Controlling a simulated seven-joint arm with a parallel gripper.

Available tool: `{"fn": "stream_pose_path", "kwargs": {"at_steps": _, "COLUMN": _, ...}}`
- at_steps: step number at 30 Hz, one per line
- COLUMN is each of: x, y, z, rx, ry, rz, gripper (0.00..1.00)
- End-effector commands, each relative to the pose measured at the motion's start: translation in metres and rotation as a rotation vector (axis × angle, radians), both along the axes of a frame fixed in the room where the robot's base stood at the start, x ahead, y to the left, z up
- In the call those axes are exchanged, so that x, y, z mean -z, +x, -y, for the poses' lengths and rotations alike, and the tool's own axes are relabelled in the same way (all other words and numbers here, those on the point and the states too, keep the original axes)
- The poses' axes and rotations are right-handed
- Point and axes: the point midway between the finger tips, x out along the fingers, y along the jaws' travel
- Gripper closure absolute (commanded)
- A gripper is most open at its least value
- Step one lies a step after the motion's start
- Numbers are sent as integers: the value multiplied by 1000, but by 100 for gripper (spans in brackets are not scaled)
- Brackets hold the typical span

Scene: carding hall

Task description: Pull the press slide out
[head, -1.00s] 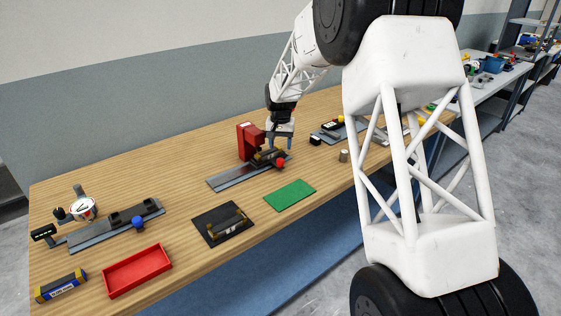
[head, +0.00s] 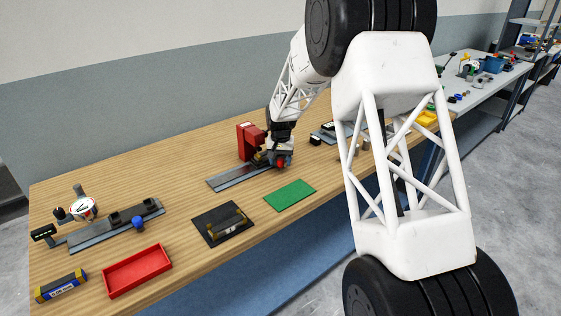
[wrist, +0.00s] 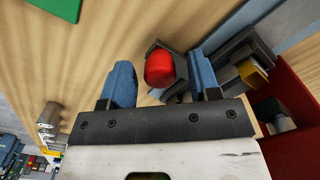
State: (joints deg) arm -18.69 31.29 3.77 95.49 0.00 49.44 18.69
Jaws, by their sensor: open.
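The press (head: 247,140) is a red upright frame near the middle of the wooden bench, with a long grey rail (head: 232,179) at its foot. The slide's red knob (head: 281,161) shows at the front of the press, partly covered by my gripper. In the wrist view the red knob (wrist: 160,69) lies between the two blue fingers of my gripper (wrist: 162,78), with gaps on both sides. The fingers are open and the knob is not gripped. The dark slide body (wrist: 180,62) is partly hidden behind the knob and right finger.
A green mat (head: 290,195) and a black plate with a brass-coloured piece (head: 222,224) lie in front of the press. A red tray (head: 137,271) and a gauge fixture (head: 85,208) stand to the left. A small metal cylinder (wrist: 50,115) shows in the wrist view.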

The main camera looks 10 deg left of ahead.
Motion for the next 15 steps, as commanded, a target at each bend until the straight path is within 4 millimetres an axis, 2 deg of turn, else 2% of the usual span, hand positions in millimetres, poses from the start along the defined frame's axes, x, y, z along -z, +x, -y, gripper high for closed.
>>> {"fn": "stream_pose_path", "kwargs": {"at_steps": 11, "x": 4, "y": 0, "z": 0, "rx": 0, "ry": 0, "rz": 0, "gripper": 44}}
{"fn": "stream_pose_path", "kwargs": {"at_steps": 15, "x": 4, "y": 0, "z": 0, "rx": 0, "ry": 0, "rz": 0, "gripper": 64}}
